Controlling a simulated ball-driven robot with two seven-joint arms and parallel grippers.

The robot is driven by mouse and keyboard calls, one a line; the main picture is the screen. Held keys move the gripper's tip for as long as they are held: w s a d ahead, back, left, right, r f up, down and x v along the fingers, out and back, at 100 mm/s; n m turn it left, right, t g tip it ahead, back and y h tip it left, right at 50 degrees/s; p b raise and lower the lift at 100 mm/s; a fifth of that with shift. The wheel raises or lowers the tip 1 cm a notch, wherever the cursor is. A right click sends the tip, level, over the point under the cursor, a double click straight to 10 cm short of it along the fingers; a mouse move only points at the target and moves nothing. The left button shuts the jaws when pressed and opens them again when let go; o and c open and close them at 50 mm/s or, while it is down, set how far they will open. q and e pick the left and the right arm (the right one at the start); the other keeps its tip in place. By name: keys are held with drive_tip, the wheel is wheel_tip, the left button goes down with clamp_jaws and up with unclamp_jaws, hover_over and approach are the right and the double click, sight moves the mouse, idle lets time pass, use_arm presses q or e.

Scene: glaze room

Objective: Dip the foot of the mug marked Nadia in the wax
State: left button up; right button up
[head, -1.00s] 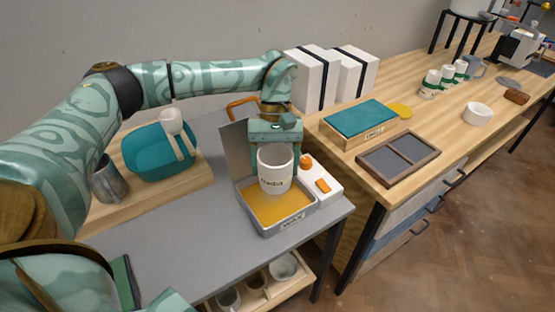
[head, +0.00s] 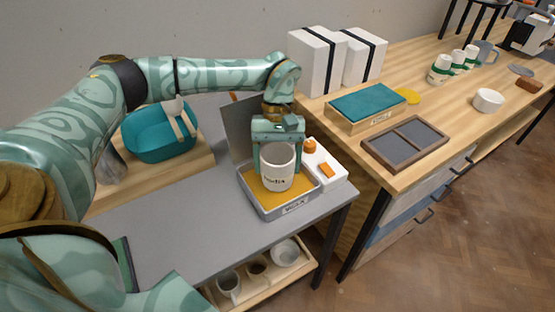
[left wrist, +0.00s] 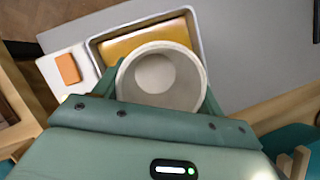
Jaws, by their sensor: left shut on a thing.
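The white mug (head: 278,168) has dark lettering that looks like Nadia, though it is small and blurred. My left gripper (head: 279,150) is shut on it, a finger at each side, and holds it upright over the wax tray. In the left wrist view I look into the empty-looking mug (left wrist: 158,78), between the fingers of my left gripper (left wrist: 160,85). The grey tray (head: 262,207) has a label on its front and holds yellow-orange wax (head: 290,200). The mug's foot is at or just above the wax; I cannot tell whether it touches. My right gripper is not in view.
A white unit with orange parts (head: 328,178) stands right beside the tray. A teal basin (head: 150,150) is at the left. The wooden counter on the right holds a teal pad (head: 365,100), a framed slate (head: 405,145) and several cups. Bare grey tabletop (head: 205,215) lies left of the tray.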

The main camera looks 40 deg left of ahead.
use_arm(q)
drive_tip(key=shift+f+b, duration=0.35)
drive_tip(key=shift+f, duration=0.5)
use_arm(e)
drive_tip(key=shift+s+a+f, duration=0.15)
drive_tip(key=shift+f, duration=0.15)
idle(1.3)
